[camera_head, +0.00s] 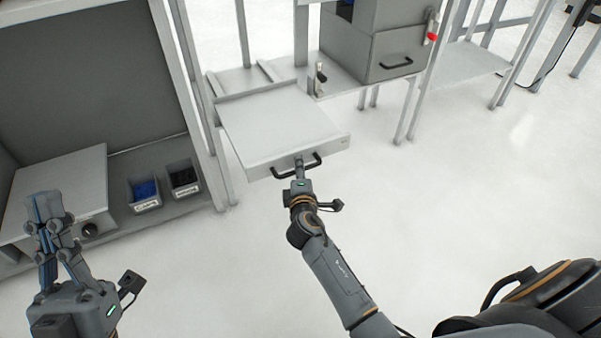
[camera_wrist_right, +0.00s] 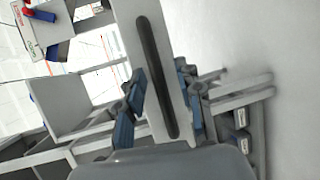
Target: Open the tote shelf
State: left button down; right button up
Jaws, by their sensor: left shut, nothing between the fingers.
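The tote shelf (camera_head: 278,122) is a flat light-grey pull-out tray at the centre of the head view, with a black bar handle (camera_head: 312,166) on its front face. It stands out from the frame behind it. My right gripper (camera_head: 299,166) is at the handle. In the right wrist view the handle (camera_wrist_right: 158,75) runs between the fingers of my right gripper (camera_wrist_right: 160,103), which are apart with a gap on each side of it. My left gripper (camera_head: 45,205) is shut and empty at the lower left, away from the shelf.
A grey cabinet (camera_head: 398,50) with a handle stands behind right. At left are a bench with a grey box (camera_head: 60,180), a blue-filled bin (camera_head: 145,193) and a dark-filled bin (camera_head: 184,178). A metal post (camera_head: 185,75) stands left of the shelf. The floor in front is clear.

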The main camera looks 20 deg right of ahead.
jog(key=v, duration=1.2)
